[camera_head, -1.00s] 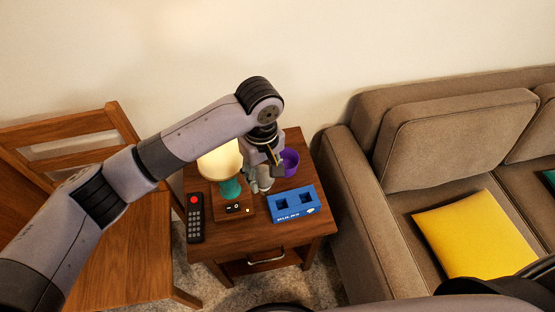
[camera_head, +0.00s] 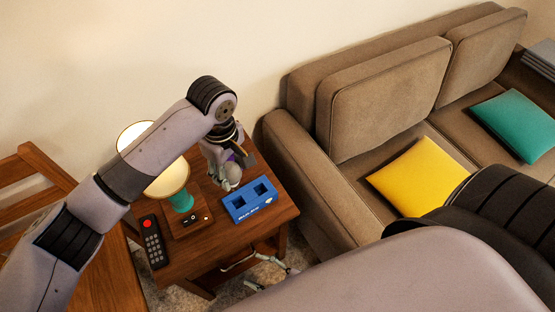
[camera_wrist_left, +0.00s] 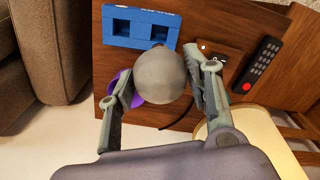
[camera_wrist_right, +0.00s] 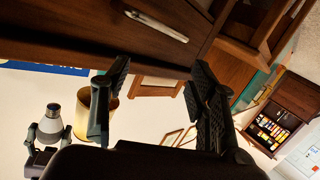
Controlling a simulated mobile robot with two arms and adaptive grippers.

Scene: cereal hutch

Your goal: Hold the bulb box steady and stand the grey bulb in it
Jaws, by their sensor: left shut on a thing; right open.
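The grey bulb (camera_head: 231,174) is held in my left gripper (camera_head: 225,165), which is shut on it above the side table, behind the bulb box. The bulb's round end fills the space between the fingers in the left wrist view (camera_wrist_left: 160,75). The blue bulb box (camera_head: 239,208) stands on the table's front right part with two empty square holes. It also shows in the left wrist view (camera_wrist_left: 140,14), and a strip in the right wrist view (camera_wrist_right: 45,67). My right gripper (camera_head: 252,271) is open and empty, low in front of the table near the drawer handle, apart from the box.
A lamp (camera_head: 168,172) on a wooden base with switches stands left of the box. A remote (camera_head: 153,242) lies at the table's left edge. A purple cup (camera_wrist_left: 138,98) is behind the held bulb. The sofa (camera_head: 300,180) borders the table's right side.

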